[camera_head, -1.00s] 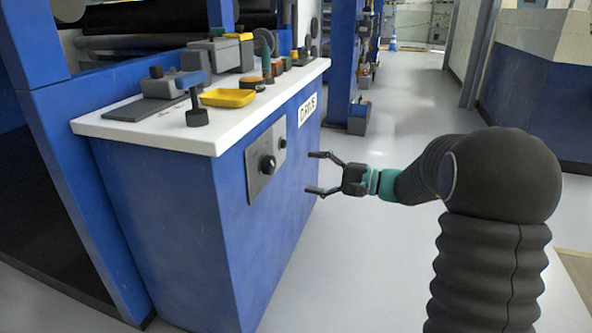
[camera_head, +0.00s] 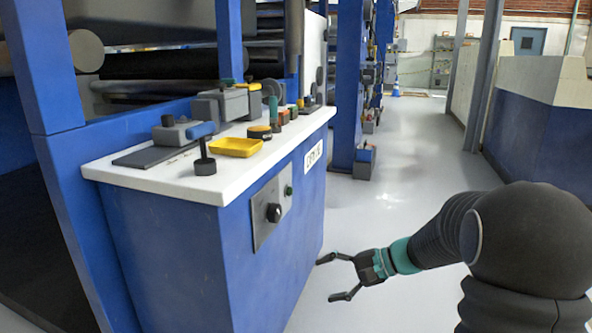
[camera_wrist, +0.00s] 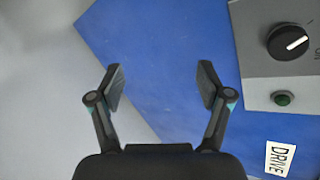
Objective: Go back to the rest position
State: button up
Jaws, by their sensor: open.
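My gripper (camera_head: 338,277) is open and empty in the head view, low beside the right side of the blue cabinet (camera_head: 175,260). Its two fingers point left toward the cabinet's panel side, below the white top. In the wrist view my gripper (camera_wrist: 160,85) also shows with its fingers wide apart and nothing between them. The blue cabinet face (camera_wrist: 185,50) lies beyond the fingers, with grey floor to the left.
A grey plate with a black knob (camera_head: 273,212) is on the cabinet's side. The white top (camera_head: 215,185) bears a yellow tray (camera_head: 236,148), a black-based lever (camera_head: 205,165) and several other items. Grey floor (camera_head: 410,180) is clear behind and right of the cabinet.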

jog(key=s+d+r+n+g+h+p, duration=0.1)
jog(key=s+d+r+n+h+p, duration=0.2)
jog(key=s, duration=0.5)
jog(key=s+d+n+g+h+p, duration=0.1)
jog(key=s+d+h, duration=0.1)
jog(key=s+h, duration=0.5)
jog(key=s+d+r+n+t+h+p, duration=0.2)
jog(key=s+r+t+p, duration=0.3)
jog(key=s+r, duration=0.6)
notch_tip(320, 180, up, 3)
jog(key=shift+s+f+n+p, duration=0.2)
jog(key=shift+n+p, duration=0.4)
jog(key=shift+n, duration=0.3)
